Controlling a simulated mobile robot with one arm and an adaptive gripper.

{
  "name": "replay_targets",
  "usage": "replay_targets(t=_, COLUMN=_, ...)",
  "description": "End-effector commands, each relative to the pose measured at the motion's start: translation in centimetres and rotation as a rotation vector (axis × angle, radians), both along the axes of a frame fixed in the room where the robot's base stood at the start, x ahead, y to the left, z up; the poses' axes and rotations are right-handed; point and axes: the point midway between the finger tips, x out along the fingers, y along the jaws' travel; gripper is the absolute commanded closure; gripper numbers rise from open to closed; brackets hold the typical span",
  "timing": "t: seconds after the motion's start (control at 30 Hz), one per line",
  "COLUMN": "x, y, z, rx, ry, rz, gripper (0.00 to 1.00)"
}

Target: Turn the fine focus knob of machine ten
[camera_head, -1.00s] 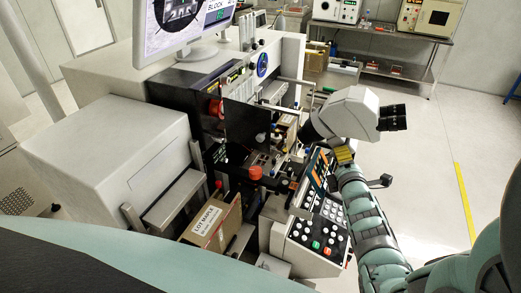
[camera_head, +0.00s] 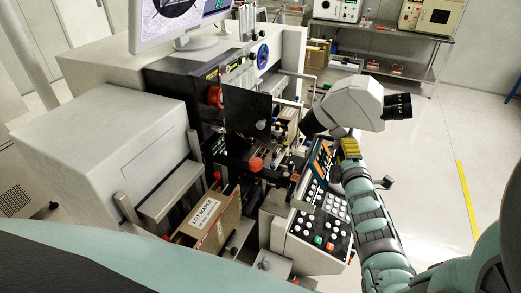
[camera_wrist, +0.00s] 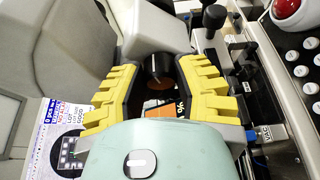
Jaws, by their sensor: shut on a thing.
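The machine's white microscope head (camera_head: 352,103) with black eyepieces stands at the right of the bonder in the head view. My gripper (camera_head: 349,148) is just below it, with its yellow finger pads showing. In the wrist view my gripper (camera_wrist: 160,88) has one yellow-padded finger on each side of a dark round knob (camera_wrist: 158,68) under the pale microscope body. The fingers are shut on this knob. In the head view the knob is hidden behind the gripper and microscope. No number for the machine is readable.
A keypad panel (camera_head: 321,236) with white, red and green buttons lies beside my forearm. A carton (camera_head: 207,222) labelled LOT and a large grey housing (camera_head: 110,135) stand to the left. A monitor (camera_head: 180,18) is at the back. The floor at right is clear.

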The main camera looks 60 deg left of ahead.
Motion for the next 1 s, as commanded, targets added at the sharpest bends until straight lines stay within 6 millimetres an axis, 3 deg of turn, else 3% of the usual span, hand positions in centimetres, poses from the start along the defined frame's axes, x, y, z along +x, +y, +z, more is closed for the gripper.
replay_targets(t=0.03, x=0.0, y=0.0, z=0.0, rx=-0.001, ry=0.001, rz=-0.001, gripper=1.0)
replay_targets(t=0.07, x=0.0, y=0.0, z=0.0, rx=-0.001, ry=0.001, rz=-0.001, gripper=0.65)
replay_targets(t=0.33, x=0.0, y=0.0, z=0.0, rx=-0.001, ry=0.0, rz=-0.001, gripper=0.38)
replay_targets(t=0.67, x=-0.1, y=-0.2, z=-0.1, rx=-0.001, ry=0.0, rz=-0.001, gripper=0.36)
replay_targets(t=1.0, x=-2.2, y=-3.2, z=0.0, rx=-0.003, ry=-0.002, rz=-0.002, gripper=0.36)
